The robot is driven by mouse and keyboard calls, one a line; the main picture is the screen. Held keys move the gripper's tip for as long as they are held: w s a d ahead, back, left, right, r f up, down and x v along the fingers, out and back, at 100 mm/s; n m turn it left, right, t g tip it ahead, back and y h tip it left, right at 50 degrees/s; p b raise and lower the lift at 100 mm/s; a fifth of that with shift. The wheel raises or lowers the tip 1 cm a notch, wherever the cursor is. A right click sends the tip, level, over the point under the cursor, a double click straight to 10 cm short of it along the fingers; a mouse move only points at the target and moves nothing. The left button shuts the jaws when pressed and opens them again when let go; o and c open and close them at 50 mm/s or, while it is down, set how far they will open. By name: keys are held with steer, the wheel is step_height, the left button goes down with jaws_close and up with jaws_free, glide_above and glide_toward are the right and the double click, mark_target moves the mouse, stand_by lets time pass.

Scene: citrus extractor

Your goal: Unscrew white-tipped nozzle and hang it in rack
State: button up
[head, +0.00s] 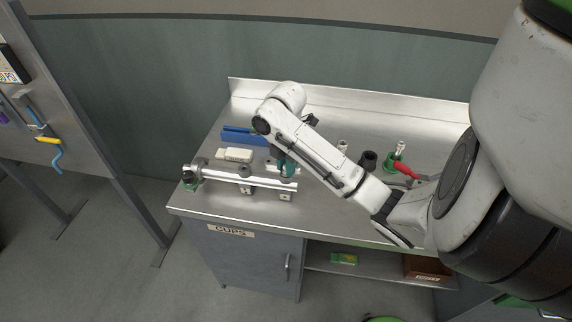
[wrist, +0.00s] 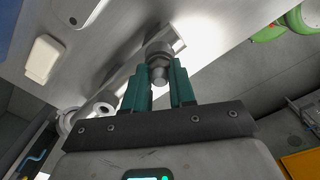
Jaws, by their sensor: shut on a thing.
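My gripper (head: 287,165) is over the right end of a silver bar fixture (head: 225,175) on the metal bench. In the wrist view its green fingers (wrist: 158,82) are shut on a grey metal nozzle (wrist: 159,72) that meets the bar's end. I cannot make out a white tip on the held part. In the head view my arm and fingers hide most of the held part. I cannot tell which thing is the rack.
A white block (head: 235,154) and a blue holder (head: 240,135) lie behind the bar. To the right stand a black cup (head: 368,160), a green-based fitting (head: 397,155) and a red handle (head: 406,169). A panel (head: 50,130) with coloured hooks stands at far left.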

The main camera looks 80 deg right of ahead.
steer(key=shift+n, duration=0.4)
steer(key=shift+f, duration=0.1)
steer(key=shift+n, duration=0.9)
steer(key=shift+n+b, duration=0.3)
steer(key=shift+n, duration=0.6)
steer(key=shift+n, duration=0.8)
